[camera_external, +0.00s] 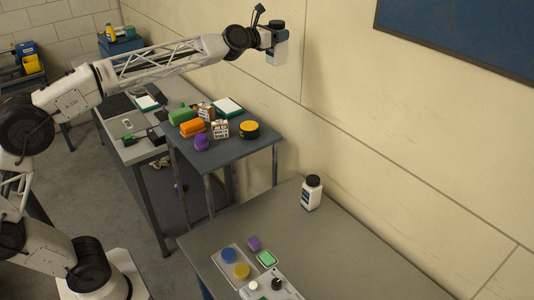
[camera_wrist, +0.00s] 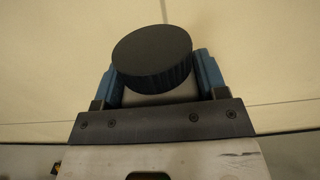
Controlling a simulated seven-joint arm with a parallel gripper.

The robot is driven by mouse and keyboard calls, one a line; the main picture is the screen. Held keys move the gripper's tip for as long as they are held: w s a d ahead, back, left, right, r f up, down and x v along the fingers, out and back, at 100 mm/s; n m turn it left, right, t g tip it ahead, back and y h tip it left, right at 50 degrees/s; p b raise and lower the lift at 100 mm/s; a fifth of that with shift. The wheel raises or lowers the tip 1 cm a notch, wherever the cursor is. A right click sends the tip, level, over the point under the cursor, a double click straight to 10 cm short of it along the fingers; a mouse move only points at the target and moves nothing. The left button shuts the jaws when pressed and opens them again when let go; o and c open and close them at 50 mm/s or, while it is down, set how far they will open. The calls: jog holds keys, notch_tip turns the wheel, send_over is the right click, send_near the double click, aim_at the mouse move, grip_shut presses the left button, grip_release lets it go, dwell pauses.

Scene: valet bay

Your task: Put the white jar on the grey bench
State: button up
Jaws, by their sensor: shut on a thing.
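My gripper (camera_external: 270,38) is raised high near the wall, above and behind the dark raised shelf. It is shut on a white jar with a black lid (camera_external: 278,47). In the wrist view, the jar's ribbed black lid (camera_wrist: 152,58) sits between the blue fingers of my gripper (camera_wrist: 158,80); most of the jar's body is hidden. A similar white jar with a black lid and a label (camera_external: 311,196) stands upright on the grey bench (camera_external: 345,255) in the foreground, near the wall.
The raised shelf (camera_external: 232,150) holds orange, green and purple items, patterned boxes and a black-and-yellow round tin (camera_external: 249,129). A tray (camera_external: 228,262) with coloured pieces lies at the bench's front left. The bench's middle and right are clear. A grey desk (camera_external: 135,150) stands behind left.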

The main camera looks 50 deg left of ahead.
notch_tip(320, 180, up, 2)
jog(key=shift+d+r, duration=0.2)
jog(key=shift+d, duration=0.15)
jog(key=s+d+r+h, duration=0.1)
jog(key=s+d, duration=0.2)
jog(key=d, duration=1.2)
jog(key=s+d+r, duration=0.2)
jog(key=s+d, duration=0.2)
jog(key=d, duration=1)
jog(key=s+d+f+y, duration=0.1)
jog(key=s+d+f, duration=0.1)
jog(key=s+d, duration=0.8)
jog(key=s+d+f, duration=0.1)
jog(key=s+d, duration=0.6)
jog(key=d, duration=0.6)
notch_tip(320, 180, down, 47)
jog(key=shift+a+f, duration=0.2)
jog(key=shift+a, duration=0.15)
jog(key=shift+f, duration=0.1)
